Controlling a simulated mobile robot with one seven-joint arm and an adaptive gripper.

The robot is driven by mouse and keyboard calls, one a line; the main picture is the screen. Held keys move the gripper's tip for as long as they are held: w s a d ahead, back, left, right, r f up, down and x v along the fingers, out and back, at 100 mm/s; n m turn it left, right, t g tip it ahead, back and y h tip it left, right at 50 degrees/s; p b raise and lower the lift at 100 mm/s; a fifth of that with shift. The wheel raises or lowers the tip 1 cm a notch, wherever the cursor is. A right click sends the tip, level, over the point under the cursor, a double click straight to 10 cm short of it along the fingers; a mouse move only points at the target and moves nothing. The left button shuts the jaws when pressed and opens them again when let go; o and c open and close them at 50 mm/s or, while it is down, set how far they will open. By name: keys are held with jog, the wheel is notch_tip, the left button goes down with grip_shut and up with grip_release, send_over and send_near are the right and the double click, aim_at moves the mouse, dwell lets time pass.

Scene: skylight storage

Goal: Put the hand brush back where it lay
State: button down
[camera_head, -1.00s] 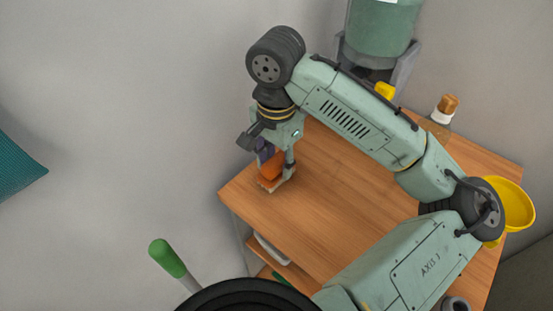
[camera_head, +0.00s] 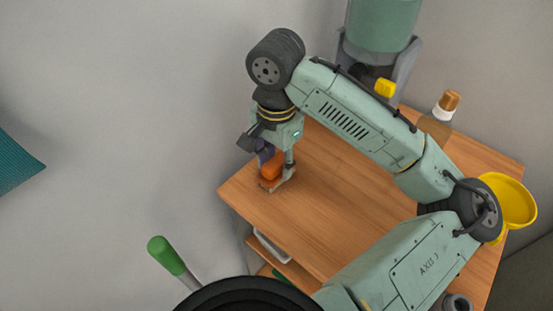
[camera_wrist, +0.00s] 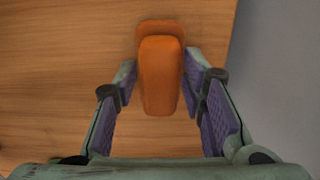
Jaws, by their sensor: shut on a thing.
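The hand brush (camera_wrist: 160,75) is orange with a rounded, elongated body. In the wrist view it lies between the two fingers of my gripper (camera_wrist: 165,88), which is shut on it. In the head view the orange brush (camera_head: 272,166) shows between the fingers of my gripper (camera_head: 276,175), low over the left corner of the wooden table top (camera_head: 330,220). I cannot tell whether the brush touches the wood. Its underside is hidden.
A bottle with an orange-brown cap (camera_head: 446,104) and a yellow bowl-like thing (camera_head: 515,200) stand on the right. A green container (camera_head: 380,28) is at the back. A lower shelf (camera_head: 285,262) shows below the top. Bare wood lies right of my gripper.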

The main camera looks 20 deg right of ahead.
jog(key=c, duration=0.9)
grip_release()
jog(key=shift+c, duration=0.2)
jog(key=shift+r+p, duration=2.3)
jog(key=shift+r, duration=1.65)
notch_tip(320, 180, up, 12)
